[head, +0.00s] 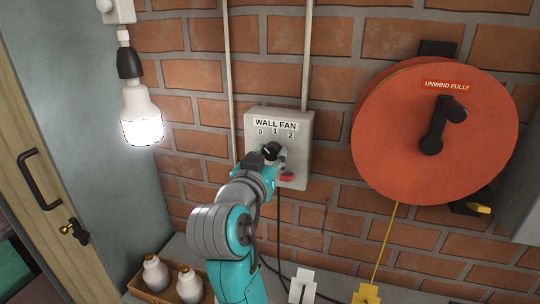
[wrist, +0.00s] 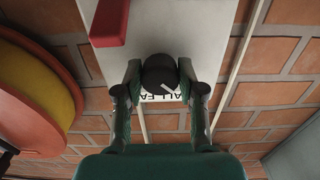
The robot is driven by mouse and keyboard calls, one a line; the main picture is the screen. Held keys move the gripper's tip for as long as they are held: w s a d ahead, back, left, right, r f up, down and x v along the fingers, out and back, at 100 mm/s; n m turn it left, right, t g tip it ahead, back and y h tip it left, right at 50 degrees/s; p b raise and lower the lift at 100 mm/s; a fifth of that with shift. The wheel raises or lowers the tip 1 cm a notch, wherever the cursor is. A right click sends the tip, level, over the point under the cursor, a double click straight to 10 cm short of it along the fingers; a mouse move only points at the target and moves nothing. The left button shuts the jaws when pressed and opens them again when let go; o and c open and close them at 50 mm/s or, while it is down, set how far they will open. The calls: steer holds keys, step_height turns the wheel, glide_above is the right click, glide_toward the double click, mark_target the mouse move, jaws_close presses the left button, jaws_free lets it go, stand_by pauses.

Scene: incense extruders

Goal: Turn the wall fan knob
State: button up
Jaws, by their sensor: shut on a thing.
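The grey wall fan box (head: 300,157) is on the brick wall, labelled "WALL FAN" with 0, 1 and 2 above its knob. The round black knob (head: 270,151) sits below the numbers, partly hidden by my gripper. In the wrist view, which is upside down, the knob (wrist: 159,72) is between my two fingers, and its white pointer line seems to lean towards the 0 side. My gripper (head: 272,155) is shut on the knob, with one finger on each side; it also shows in the wrist view (wrist: 160,78).
A red switch (head: 287,177) juts from the box just below the knob. A large orange reel (head: 390,140) hangs to the right with a yellow cord. A lit bulb (head: 140,115) hangs at left. Bottles (head: 190,285) stand in a tray below, beside my arm.

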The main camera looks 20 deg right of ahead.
steer(key=shift+m, duration=0.4)
steer(key=m, duration=0.3)
steer(key=shift+m, duration=0.3)
steer(key=m, duration=0.4)
steer(key=shift+m, duration=0.3)
steer(key=m, duration=0.4)
steer(key=shift+a+m, duration=0.1)
steer(key=shift+m, duration=2.4)
steer(key=o, duration=1.1)
steer(key=shift+o, duration=0.2)
